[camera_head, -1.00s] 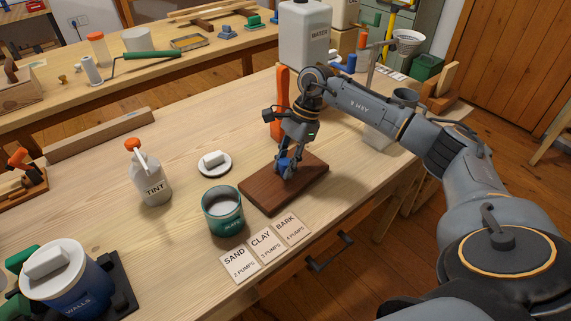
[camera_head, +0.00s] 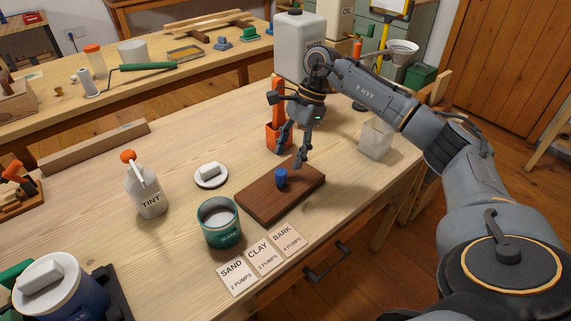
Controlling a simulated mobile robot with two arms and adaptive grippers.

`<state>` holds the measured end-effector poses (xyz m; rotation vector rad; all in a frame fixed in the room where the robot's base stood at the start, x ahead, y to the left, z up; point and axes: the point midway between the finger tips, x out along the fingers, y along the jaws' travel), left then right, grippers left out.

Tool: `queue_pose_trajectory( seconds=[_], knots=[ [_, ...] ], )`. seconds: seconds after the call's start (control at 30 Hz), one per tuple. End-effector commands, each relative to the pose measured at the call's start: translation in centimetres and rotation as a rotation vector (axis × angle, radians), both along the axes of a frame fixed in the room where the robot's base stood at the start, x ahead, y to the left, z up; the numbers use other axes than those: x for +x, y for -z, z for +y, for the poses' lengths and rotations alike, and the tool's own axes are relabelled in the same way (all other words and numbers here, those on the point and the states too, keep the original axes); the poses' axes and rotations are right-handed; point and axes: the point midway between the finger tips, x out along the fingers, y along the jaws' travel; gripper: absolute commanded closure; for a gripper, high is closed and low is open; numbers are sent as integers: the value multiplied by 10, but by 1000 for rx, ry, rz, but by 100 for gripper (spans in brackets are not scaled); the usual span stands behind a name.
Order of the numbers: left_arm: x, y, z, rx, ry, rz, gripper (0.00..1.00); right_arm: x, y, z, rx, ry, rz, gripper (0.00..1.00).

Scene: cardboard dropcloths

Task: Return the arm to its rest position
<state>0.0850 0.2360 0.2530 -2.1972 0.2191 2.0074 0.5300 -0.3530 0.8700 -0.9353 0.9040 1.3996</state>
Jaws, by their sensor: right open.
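My right arm reaches in from the right side of the head view. My right gripper (camera_head: 292,151) is open and empty, above the far edge of a dark brown wooden board (camera_head: 257,203). A small blue object (camera_head: 281,178) stands on the board, just below the gripper and apart from its fingers. My left gripper is not in view.
A green can (camera_head: 221,236), a white TINT pump bottle (camera_head: 148,193) and a small white dish (camera_head: 211,182) stand left of the board. Label cards (camera_head: 262,257) lie in front. An orange holder (camera_head: 277,135) and a large white container (camera_head: 301,45) stand behind the gripper.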

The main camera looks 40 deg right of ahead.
Motion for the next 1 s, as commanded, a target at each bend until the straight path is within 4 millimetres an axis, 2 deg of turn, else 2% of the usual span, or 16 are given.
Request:
queue_pose_trajectory(
  seconds=[0.1, 0.47, 1.0],
  knots=[
    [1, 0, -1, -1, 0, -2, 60, 0, -9, -4, 0, 1, -1, 46],
    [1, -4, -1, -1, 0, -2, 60, 0, -16, -5, 0, 1, 0, 46],
    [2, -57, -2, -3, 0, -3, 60, 0, -68, -5, 0, 1, 0, 46]
  ],
)
